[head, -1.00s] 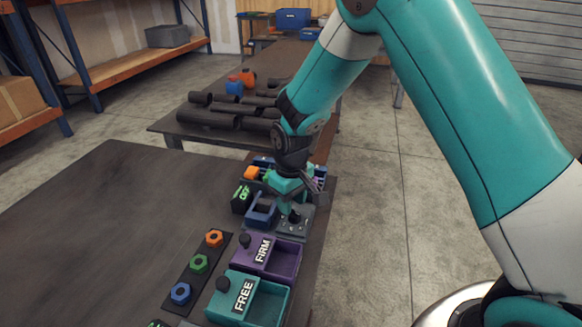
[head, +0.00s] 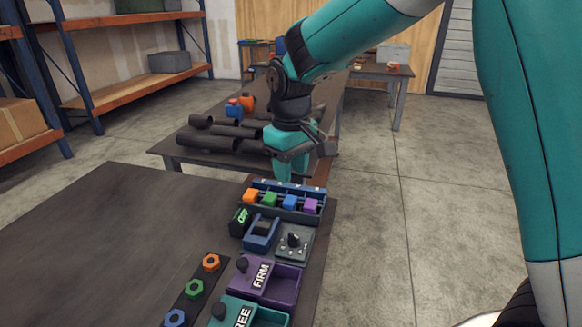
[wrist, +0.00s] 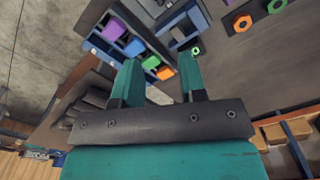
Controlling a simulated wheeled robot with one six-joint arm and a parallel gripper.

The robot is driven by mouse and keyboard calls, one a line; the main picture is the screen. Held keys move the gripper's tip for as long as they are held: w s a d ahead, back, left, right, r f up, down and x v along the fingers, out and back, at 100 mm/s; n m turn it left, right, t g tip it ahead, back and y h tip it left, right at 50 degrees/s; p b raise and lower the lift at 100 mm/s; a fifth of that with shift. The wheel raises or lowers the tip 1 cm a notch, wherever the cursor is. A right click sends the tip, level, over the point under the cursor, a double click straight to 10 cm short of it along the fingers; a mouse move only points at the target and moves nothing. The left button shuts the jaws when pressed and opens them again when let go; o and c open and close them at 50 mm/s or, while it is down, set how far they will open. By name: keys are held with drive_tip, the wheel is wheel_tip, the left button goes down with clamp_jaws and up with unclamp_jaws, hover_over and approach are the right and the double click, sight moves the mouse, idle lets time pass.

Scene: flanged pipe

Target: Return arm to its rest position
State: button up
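My gripper (head: 290,172) hangs over the far end of the dark workbench, above and just behind the blue rack (head: 285,212) of coloured blocks. In the wrist view my gripper (wrist: 158,78) has its two teal fingers apart, with nothing between them but the background. My teal arm reaches in from the upper right of the head view. The grey knob box (head: 292,243) stands in front of the rack, clear of the gripper.
A purple FIRM tray (head: 285,284) and a teal FREE tray (head: 270,317) line the bench's right edge. Coloured nuts lie on a dark strip (head: 195,290). Black pipes (head: 215,140) lie on a table behind. The floor at right is open.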

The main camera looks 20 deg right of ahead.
drive_tip(key=s+a+r+n+y, duration=0.1)
drive_tip(key=s+a+r+y, duration=0.15)
drive_tip(key=s, duration=1.05)
drive_tip(key=s+a+r+n+y, duration=0.1)
drive_tip(key=s+a+r+y, duration=0.15)
drive_tip(key=s, duration=1.05)
drive_tip(key=m+h, duration=0.2)
drive_tip(key=h, duration=0.3)
hover_over(294, 235)
wheel_tip(294, 235, down, 5)
wheel_tip(294, 235, down, 18)
drive_tip(key=shift+r+p, duration=0.25)
drive_tip(key=shift+p, duration=0.4)
drive_tip(key=shift+c, duration=0.2)
clamp_jaws()
